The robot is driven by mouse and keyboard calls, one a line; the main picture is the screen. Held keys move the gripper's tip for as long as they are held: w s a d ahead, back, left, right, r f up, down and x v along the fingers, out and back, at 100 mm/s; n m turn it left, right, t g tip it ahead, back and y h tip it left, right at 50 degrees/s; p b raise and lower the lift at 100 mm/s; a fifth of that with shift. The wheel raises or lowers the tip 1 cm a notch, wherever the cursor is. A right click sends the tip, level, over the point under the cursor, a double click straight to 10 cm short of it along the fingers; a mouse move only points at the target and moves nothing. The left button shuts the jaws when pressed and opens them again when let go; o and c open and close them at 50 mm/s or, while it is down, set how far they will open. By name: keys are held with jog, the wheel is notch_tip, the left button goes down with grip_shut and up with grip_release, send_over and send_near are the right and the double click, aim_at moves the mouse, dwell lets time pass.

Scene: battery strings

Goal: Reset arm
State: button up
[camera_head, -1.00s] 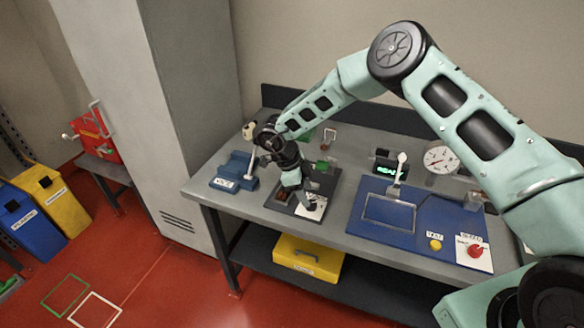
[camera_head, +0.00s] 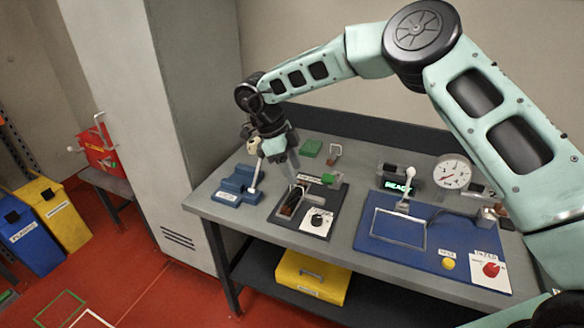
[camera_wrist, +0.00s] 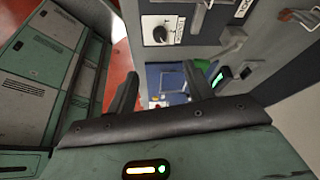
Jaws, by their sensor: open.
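My gripper (camera_head: 288,165) hangs from my raised arm above the left half of the grey workbench (camera_head: 345,235). In the wrist view its two dark fingers (camera_wrist: 162,90) stand apart with nothing between them. Below it in the head view is a dark grey panel (camera_head: 275,216) with a brown slot holding something dark, and a white label with a black knob (camera_head: 318,221). The knob also shows in the wrist view (camera_wrist: 160,33). The fingertips are partly hard to make out in the head view.
A blue lever fixture (camera_head: 235,186) stands left of the panel. A tall grey cabinet (camera_head: 150,110) borders the bench. A yellow case (camera_head: 312,278) lies below.

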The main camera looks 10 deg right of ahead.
jog(key=w+a+r+n+t+y+b, duration=0.25)
jog(key=w+a+r+n+t, duration=0.25)
jog(key=a+r+n+t, duration=0.45)
jog(key=s+a+r+n+y, duration=0.4)
jog(key=s+a+n+y, duration=0.45)
jog(key=s, duration=0.45)
jog(key=s+d+f+n+g+b, duration=0.1)
jog(key=s+n+g, duration=0.15)
jog(key=s, duration=0.35)
jog(key=s+d+f+n+g+h, duration=0.1)
jog(key=s+d+f+n, duration=0.15)
jog(key=s, duration=0.25)
jog(key=s+d+f+n+g+b, duration=0.1)
jog(key=s+n, duration=0.2)
jog(key=s, duration=0.3)
jog(key=s+d+f+n+g+h, duration=0.1)
jog(key=s+d+f+n+h, duration=0.1)
jog(key=s+d, duration=0.4)
jog(key=s+d+f+n+g+h, duration=0.1)
jog(key=s+d+n+g+h, duration=0.1)
jog(key=s+d, duration=0.4)
jog(key=shift+d+f+h, duration=0.35)
jog(key=shift+d+h, duration=0.25)
jog(key=shift+d, duration=0.2)
